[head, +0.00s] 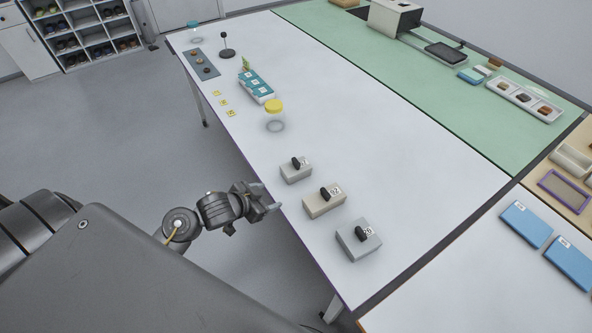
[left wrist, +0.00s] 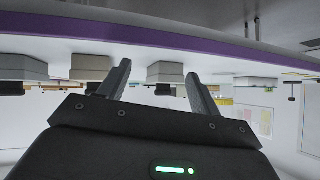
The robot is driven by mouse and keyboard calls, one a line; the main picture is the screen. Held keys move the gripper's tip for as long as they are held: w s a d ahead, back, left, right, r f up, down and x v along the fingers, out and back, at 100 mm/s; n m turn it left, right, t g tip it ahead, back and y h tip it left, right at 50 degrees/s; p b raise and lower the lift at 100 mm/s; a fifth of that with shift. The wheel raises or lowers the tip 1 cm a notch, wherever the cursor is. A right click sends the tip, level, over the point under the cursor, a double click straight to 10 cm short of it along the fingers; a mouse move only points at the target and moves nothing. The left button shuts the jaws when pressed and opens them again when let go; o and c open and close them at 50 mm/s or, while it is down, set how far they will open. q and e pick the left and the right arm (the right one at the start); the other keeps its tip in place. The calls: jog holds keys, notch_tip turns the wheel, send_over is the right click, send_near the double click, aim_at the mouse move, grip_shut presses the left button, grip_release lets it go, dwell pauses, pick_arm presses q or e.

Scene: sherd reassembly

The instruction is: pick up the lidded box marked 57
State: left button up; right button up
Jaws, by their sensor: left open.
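Three small lidded boxes with dark knobs and white number tags stand in a row near the table's edge. The far one is a pale grey box (head: 296,174), the middle one a beige box (head: 322,207), the near one a grey box (head: 355,245). The tags are too small to read surely, so I cannot tell which is 57. My left gripper (head: 268,199) is open and empty, just off the table edge, left of the boxes. In the upside-down left wrist view, the far box (left wrist: 165,72) shows between the fingers (left wrist: 160,88), with the beige box (left wrist: 90,68) to its left.
The white table (head: 410,180) has free room right of the boxes. Blue folders (head: 527,223) lie at the right.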

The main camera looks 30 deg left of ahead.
aim_at(294, 161)
pick_arm(q)
jog(key=w+a+r+h, duration=0.1)
jog(key=w, duration=0.1)
jog(key=w+a+r+m+h, duration=0.1)
jog(key=w+r+h, duration=0.1)
jog(key=w+a+r+t+h, duration=0.1)
jog(key=w+r, duration=0.1)
jog(key=shift+m, duration=0.3)
jog(key=shift+h, duration=0.5)
jog(key=shift+w+r+p+x, duration=0.1)
jog(key=shift+r+p+x, duration=0.05)
jog(key=shift+x, duration=1.6)
jog(key=shift+w+r+p+x, duration=0.1)
jog(key=shift+r+p+x, duration=0.1)
jog(key=shift+x, duration=1.6)
jog(key=shift+r+p+x, duration=0.1)
jog(key=shift+p+x, duration=0.05)
jog(key=shift+x, duration=1.6)
jog(key=c, duration=1.1)
jog(key=shift+r, duration=0.1)
